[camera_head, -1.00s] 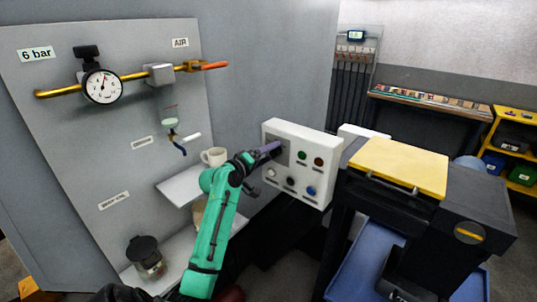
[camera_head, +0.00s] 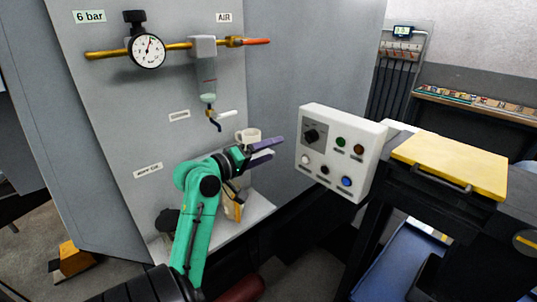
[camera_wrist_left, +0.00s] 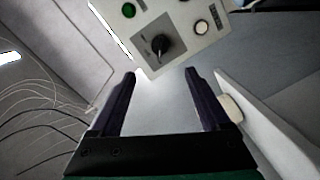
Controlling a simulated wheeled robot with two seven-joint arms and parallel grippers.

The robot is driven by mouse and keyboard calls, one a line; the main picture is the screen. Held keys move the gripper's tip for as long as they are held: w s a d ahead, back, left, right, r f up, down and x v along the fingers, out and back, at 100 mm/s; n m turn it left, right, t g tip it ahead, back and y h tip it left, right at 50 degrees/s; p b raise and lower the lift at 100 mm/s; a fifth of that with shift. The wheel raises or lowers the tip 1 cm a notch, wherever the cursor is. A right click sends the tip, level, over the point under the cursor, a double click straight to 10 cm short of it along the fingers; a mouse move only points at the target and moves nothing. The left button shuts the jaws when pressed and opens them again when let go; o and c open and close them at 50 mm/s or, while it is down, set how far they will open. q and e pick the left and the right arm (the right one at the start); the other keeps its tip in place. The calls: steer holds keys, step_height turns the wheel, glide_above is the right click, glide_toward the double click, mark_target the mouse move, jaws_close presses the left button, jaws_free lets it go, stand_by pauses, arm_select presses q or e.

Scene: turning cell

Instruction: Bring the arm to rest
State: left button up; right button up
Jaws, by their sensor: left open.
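My left arm (camera_head: 197,215) is green and comes up from the bottom of the head view. My left gripper (camera_head: 266,151) is open and empty, its two purple fingers pointing right toward the white control box (camera_head: 340,150) with a gap between them. In the left wrist view the two dark fingers (camera_wrist_left: 160,100) stand apart with nothing between them. The control box's black rotary knob (camera_wrist_left: 161,45) shows beyond the fingertips, untouched. My right gripper does not show.
A gauge (camera_head: 148,50) and an air line with a filter bowl (camera_head: 207,90) are on the panel above. A yellow-topped machine (camera_head: 450,165) stands at the right.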

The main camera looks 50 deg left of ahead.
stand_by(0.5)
arm_select(q)
steer(key=w+f+g+y, duration=0.1)
steer(key=w+f+g, duration=0.15)
steer(key=f, duration=1.25)
steer(key=w+f+g, duration=0.1)
steer(key=f+g, duration=0.2)
steer(key=f, duration=1.2)
steer(key=s+d+f+m+g, duration=0.1)
steer(key=s+d+f+g, duration=0.1)
steer(key=f, duration=0.5)
steer(key=s+d+f+m+g, duration=0.1)
steer(key=s+d+f+m, duration=0.15)
steer(key=f, duration=0.45)
steer(key=s+d+f+m+g, duration=0.2)
steer(key=s+d+f+m, duration=0.15)
steer(key=s+f, duration=0.45)
steer(key=s+d+f+m+g, duration=0.25)
steer(key=s+d+f, duration=0.25)
steer(key=s+f, duration=0.3)
steer(key=s+d+f+m+g, duration=0.1)
steer(key=s+d+f+m, duration=0.1)
steer(key=s, duration=0.5)
steer(key=s+d+f+m+g+h, duration=0.1)
steer(key=s+d+f+m+g, duration=0.1)
steer(key=s+f, duration=0.3)
steer(key=s+d+m, duration=0.1)
steer(key=s, duration=0.1)
steer(key=shift+s+d+m, duration=0.35)
